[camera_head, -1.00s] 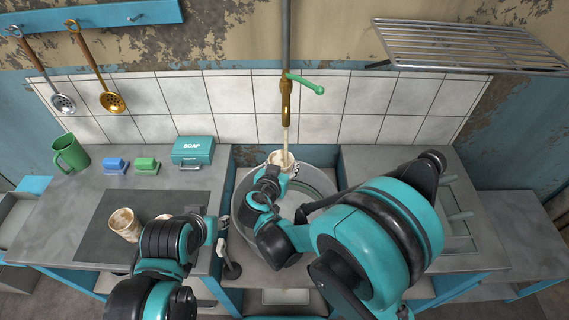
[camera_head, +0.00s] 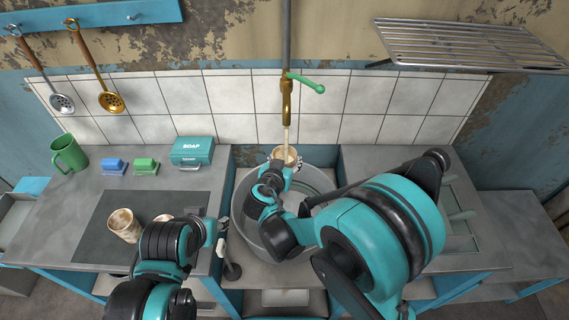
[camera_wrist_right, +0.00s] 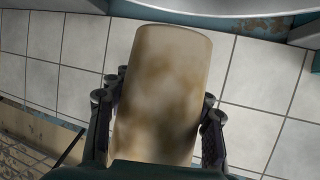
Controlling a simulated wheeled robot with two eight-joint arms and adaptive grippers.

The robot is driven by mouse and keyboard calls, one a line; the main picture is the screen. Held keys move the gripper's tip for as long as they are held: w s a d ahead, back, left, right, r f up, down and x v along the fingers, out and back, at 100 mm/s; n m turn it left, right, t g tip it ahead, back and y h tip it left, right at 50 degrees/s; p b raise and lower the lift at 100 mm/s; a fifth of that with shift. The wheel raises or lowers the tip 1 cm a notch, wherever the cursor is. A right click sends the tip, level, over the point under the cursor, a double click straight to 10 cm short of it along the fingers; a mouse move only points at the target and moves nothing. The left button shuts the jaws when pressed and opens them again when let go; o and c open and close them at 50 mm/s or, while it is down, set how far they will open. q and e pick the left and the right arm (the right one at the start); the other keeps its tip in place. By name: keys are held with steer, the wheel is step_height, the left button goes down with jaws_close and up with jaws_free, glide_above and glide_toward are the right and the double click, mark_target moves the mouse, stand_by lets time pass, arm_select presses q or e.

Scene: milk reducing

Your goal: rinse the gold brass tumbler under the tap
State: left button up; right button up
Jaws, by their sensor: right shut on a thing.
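My right gripper (camera_head: 280,162) is over the round metal sink basin (camera_head: 322,182), directly below the brass tap (camera_head: 286,100). It is shut on a tumbler (camera_head: 287,153), which sits under the stream from the tap. The right wrist view shows the tumbler (camera_wrist_right: 165,90) between the fingers, pale tan with brownish smudges.
On the left counter stand a stained cup (camera_head: 124,225), a green mug (camera_head: 70,154), blue (camera_head: 115,166) and green (camera_head: 146,166) sponges or brushes, and a teal soap box (camera_head: 192,151). A wire rack (camera_head: 470,45) hangs at upper right. A tiled wall stands behind the basin.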

steer(key=shift+s+d, duration=0.15)
steer(key=shift+d, duration=0.3)
steer(key=s+a, duration=0.2)
steer(key=s, duration=0.5)
steer(key=shift+s+a+b, duration=0.3)
steer(key=shift+b, duration=0.1)
steer(key=shift+r, duration=0.1)
stand_by(1.2)
steer(key=s+a+r+p, duration=0.1)
steer(key=s+r+p, duration=0.2)
steer(key=s+r, duration=0.1)
steer(key=shift+s+a, duration=0.3)
steer(key=shift+s, duration=0.05)
